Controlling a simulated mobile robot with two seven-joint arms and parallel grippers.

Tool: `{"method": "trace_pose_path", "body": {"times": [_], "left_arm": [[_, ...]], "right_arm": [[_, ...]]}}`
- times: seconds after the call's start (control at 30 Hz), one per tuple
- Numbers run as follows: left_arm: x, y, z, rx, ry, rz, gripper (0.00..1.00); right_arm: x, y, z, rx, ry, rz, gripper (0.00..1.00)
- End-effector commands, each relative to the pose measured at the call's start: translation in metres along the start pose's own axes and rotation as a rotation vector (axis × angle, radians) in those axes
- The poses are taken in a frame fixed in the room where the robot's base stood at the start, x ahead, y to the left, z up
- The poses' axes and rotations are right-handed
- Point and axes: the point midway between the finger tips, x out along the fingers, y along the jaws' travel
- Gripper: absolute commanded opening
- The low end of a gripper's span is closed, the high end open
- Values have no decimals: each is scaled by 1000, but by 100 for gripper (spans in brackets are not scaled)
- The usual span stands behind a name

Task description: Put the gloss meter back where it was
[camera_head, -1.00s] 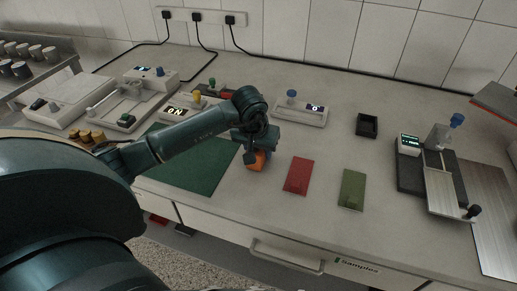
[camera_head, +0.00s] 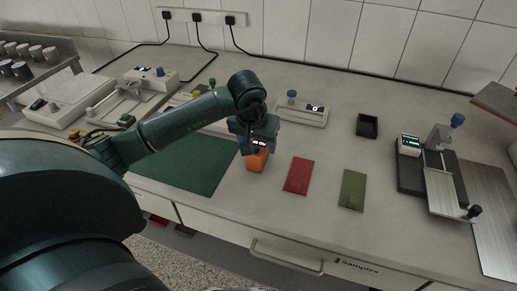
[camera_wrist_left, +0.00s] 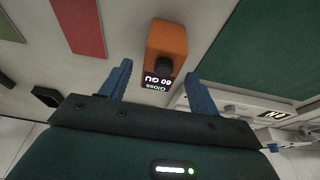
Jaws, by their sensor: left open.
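The gloss meter (camera_head: 257,161) is an orange block with a dark, lit display. It stands on the worktop between the green mat and the red panel. In the left wrist view the gloss meter (camera_wrist_left: 167,42) shows a black knob and a display reading "Gloss 60 GU". My left gripper (camera_head: 257,142) is just above and behind it in the head view, partly covering its top. In the left wrist view the blue fingers of my left gripper (camera_wrist_left: 158,72) are spread on either side of the meter's display end, with gaps visible. My right gripper is not in view.
A dark green mat (camera_head: 190,168) lies left of the meter; a red panel (camera_head: 299,176) and an olive green panel (camera_head: 352,190) lie to the right. Behind are a device with a blue knob (camera_head: 300,109) and a small black tray (camera_head: 367,125). The worktop's front edge is close.

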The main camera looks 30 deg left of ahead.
Motion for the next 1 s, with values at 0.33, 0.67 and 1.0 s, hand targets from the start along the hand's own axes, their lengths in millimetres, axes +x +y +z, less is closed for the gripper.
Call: {"method": "trace_pose_path", "body": {"times": [0.33,0.67,1.0], "left_arm": [[-67,0,-1,0,2,0,62],[-80,0,0,-1,-1,-1,62],[-79,0,0,0,-1,-1,62]], "right_arm": [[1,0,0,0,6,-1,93],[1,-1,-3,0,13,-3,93],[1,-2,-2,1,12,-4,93]]}}
